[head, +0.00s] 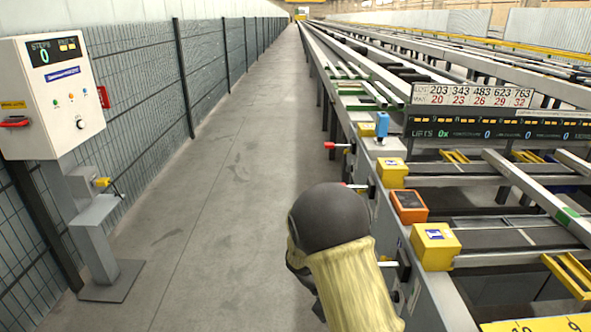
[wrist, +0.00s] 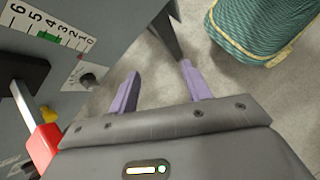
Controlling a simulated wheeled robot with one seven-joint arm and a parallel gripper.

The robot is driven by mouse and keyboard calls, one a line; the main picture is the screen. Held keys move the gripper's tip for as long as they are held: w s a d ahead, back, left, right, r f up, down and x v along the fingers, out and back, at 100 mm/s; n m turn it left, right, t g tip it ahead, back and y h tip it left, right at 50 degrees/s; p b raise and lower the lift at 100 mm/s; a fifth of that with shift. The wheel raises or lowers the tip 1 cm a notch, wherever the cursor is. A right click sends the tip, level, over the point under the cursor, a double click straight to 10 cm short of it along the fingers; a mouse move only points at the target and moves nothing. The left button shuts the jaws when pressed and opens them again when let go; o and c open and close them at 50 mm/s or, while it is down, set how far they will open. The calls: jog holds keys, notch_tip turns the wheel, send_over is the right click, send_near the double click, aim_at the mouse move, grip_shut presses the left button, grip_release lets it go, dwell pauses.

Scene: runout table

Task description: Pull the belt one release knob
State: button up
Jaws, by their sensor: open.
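My gripper (wrist: 160,70) shows in the wrist view with its two purple fingers apart and nothing between them. A red knob (wrist: 45,148) on a pale rod stands out from a grey panel (wrist: 25,75) at the lower left, beside the gripper body and outside the fingers. In the head view, one red knob (head: 329,145) on a rod sticks out from the table's left side. Another rod with a small red end (head: 345,184) shows nearer, just above my arm. No readable label tells me which knob is belt one. My arm hides the gripper in the head view.
The grey panel carries a numbered scale (wrist: 55,30) and a small dial (wrist: 90,82). A green woven object (wrist: 265,30) stands at the upper right. A control cabinet (head: 55,95) and mesh fence (head: 150,80) line the left. The aisle floor (head: 230,170) is clear.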

jog(key=s+d+r+m+t+y, duration=0.1)
jog(key=s+r+m+t+y, duration=0.5)
jog(key=s+r+m+y, duration=0.35)
notch_tip(320, 180, up, 29)
jog(key=m+h+p, duration=0.1)
jog(key=h+p, duration=0.1)
jog(key=p, duration=2.7)
jog(key=shift+s+d+f+p, duration=0.2)
jog(key=shift+s+p, duration=0.1)
jog(key=shift+s, duration=0.1)
jog(key=shift+c, duration=0.2)
